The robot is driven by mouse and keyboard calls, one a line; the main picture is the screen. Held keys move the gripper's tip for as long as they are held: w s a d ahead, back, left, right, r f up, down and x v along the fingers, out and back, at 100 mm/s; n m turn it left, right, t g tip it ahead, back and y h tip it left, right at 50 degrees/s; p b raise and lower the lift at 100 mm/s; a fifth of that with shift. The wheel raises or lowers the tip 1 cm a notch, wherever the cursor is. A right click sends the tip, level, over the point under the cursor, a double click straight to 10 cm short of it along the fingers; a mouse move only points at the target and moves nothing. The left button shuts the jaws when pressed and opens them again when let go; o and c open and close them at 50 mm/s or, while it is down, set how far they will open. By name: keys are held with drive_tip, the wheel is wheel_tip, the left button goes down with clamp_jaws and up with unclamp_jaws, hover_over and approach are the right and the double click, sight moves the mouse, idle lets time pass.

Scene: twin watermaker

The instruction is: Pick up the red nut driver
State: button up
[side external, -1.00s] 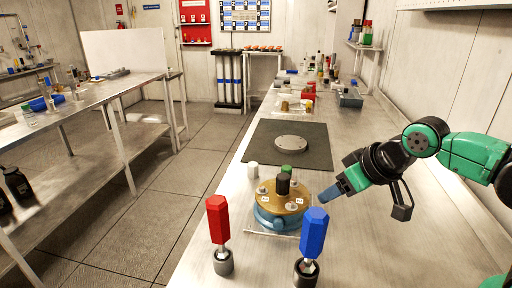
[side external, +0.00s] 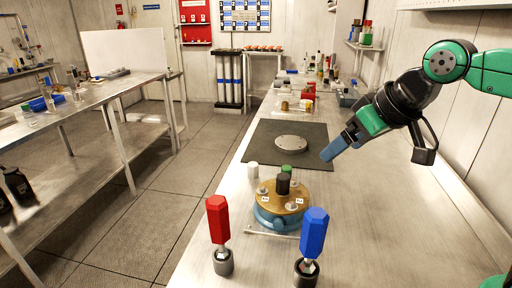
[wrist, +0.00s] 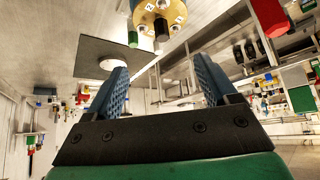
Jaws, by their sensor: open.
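The red nut driver (side external: 218,222) stands upright in a dark round holder (side external: 223,262) at the front left of the bench. It has a red hexagonal handle and a metal shaft. In the wrist view a red handle (wrist: 269,16) shows at the top right, cut off by the frame edge. The blue nut driver (side external: 314,235) stands upright in its own holder to the right. My gripper (side external: 328,153) is above the bench, behind and right of both drivers, apart from them. In the wrist view its two blue fingers (wrist: 162,85) are spread with nothing between them.
A round brass-topped device with a blue base (side external: 268,214) stands on the bench behind the drivers. A white cap (side external: 253,171) stands behind it. A dark mat (side external: 262,152) with a grey disc (side external: 291,143) lies farther back. The bench right of the device is clear.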

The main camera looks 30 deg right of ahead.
drive_tip(key=w+a+r+n+g+y, duration=0.2)
drive_tip(key=w+a+n, duration=0.2)
drive_tip(key=a, duration=0.3)
drive_tip(key=n+g+y, duration=0.1)
drive_tip(key=n+g, duration=0.1)
drive_tip(key=n, duration=0.3)
hover_over(222, 200)
drive_tip(key=f, duration=0.4)
drive_tip(key=s+f, duration=0.1)
drive_tip(key=f, duration=0.1)
drive_tip(key=shift+d, duration=0.35)
drive_tip(key=shift+w+f, duration=0.15)
drive_tip(key=shift+f, duration=0.55)
drive_tip(key=shift+x, duration=2.5)
clamp_jaws()
